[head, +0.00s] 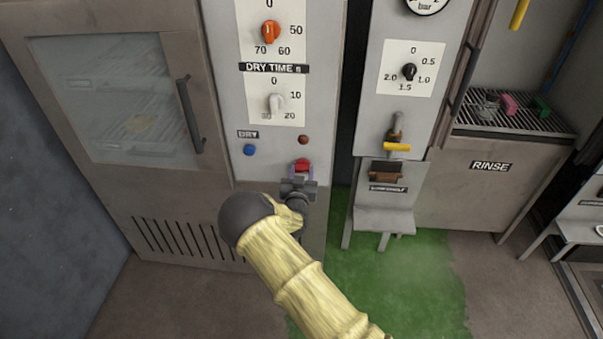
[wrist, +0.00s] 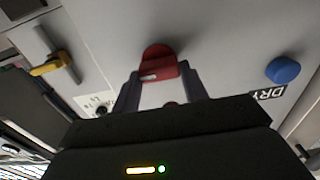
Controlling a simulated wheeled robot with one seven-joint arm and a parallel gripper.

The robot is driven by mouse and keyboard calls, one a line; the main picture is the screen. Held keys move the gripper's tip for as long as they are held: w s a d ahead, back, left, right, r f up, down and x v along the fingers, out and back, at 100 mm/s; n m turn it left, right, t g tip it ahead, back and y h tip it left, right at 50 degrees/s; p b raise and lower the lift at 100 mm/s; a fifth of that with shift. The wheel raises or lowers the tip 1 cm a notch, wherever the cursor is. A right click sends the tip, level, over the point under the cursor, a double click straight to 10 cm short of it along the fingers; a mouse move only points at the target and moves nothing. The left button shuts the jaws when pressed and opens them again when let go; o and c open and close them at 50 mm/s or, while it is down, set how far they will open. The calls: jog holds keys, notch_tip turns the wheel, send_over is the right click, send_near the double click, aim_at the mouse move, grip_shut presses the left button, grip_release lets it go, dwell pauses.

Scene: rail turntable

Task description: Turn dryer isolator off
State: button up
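The dryer isolator is a red handle (head: 302,165) low on the right of the dryer's control panel, below a small dark red lamp (head: 303,139). In the wrist view the red handle (wrist: 158,63) shows at the tips of my gripper, with a small white mark on it. My gripper (head: 300,173) is at the handle, with one purple-grey finger on each side of it. In the wrist view the fingertips (wrist: 159,75) lie close along the handle's edges. I cannot tell whether they press on it. The lamp shows partly between the fingers.
A blue button (head: 250,150) sits left of the lamp, with dial knobs above. To the right, another panel has a yellow-handled lever (head: 397,147). A rinse cabinet (head: 490,190) stands farther right. The green floor patch (head: 400,290) is clear.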

jog(key=shift+c, duration=0.8)
jog(key=shift+f+n+b, duration=0.1)
jog(key=shift+n+b, duration=0.2)
jog(key=shift+n, duration=0.1)
jog(key=shift+a+f+n+b, duration=0.1)
jog(key=shift+n+b, duration=0.75)
jog(key=shift+n, duration=0.35)
jog(key=n+b, duration=0.2)
jog(key=n, duration=0.4)
jog(key=shift+a+b, duration=0.15)
jog(key=shift+b, duration=0.25)
jog(key=n+b, duration=0.1)
jog(key=n, duration=0.3)
jog(key=shift+f+n, duration=0.1)
jog(key=shift+n, duration=0.3)
jog(key=shift+n+b, duration=0.75)
jog(key=shift+n, duration=1.25)
jog(key=o, duration=1)
